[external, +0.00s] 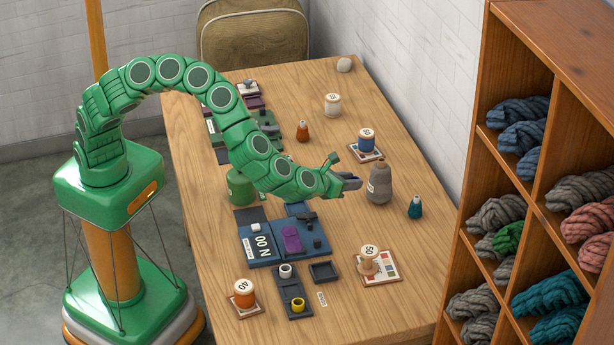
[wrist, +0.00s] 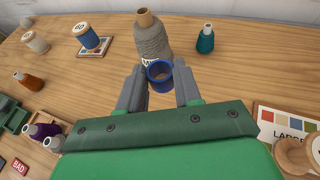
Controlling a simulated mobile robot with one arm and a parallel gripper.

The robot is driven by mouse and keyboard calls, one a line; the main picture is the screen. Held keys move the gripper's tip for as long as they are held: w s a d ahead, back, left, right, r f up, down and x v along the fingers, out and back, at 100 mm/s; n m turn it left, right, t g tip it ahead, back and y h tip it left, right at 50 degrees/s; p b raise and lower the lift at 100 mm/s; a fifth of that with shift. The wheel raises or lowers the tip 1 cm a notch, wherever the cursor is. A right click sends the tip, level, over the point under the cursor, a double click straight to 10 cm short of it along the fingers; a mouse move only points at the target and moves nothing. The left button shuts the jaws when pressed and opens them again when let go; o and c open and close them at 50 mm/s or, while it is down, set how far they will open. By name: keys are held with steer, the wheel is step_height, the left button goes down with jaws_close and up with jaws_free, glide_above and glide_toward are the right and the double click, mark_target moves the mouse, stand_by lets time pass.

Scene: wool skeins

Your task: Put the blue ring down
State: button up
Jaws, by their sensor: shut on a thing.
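A blue ring (wrist: 160,77) sits between the fingers of my gripper (wrist: 159,84) in the wrist view, its round opening facing up. The fingers are shut on its sides. In the external view my gripper (external: 347,182) is over the table, just left of a grey cone of yarn (external: 379,184). The ring is too small and covered to make out clearly there. In the wrist view the grey cone (wrist: 153,40) stands just beyond the ring; I cannot tell whether they touch.
A small teal cone (external: 415,208) stands right of the grey cone. A blue spool on a card (external: 366,141) stands behind. A blue board (external: 262,246), a dark empty tray (external: 324,272) and a wooden spool (external: 368,261) lie nearer. Bare wood (external: 340,228) is below my gripper.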

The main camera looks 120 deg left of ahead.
mark_target(386, 227)
steer(key=shift+w+a+f, duration=0.55)
steer(key=shift+w+f, duration=0.5)
steer(key=shift+w, duration=0.4)
steer(key=shift+w+a+f, duration=0.5)
steer(key=shift+w+f, duration=0.6)
steer(key=shift+w, duration=0.4)
steer(key=shift+w+a+f, duration=0.55)
steer(key=shift+w+f, duration=0.5)
steer(key=shift+w, duration=0.4)
steer(key=shift+w+a+f, duration=0.2)
steer(key=shift+w+f, duration=0.55)
steer(key=shift+f, duration=0.15)
steer(key=shift+f, duration=0.1)
steer(key=shift+w+a+f, duration=0.1)
steer(key=shift+w+f, duration=0.2)
steer(key=shift+f, duration=1.45)
steer(key=shift+f, duration=0.15)
steer(key=o, duration=1)
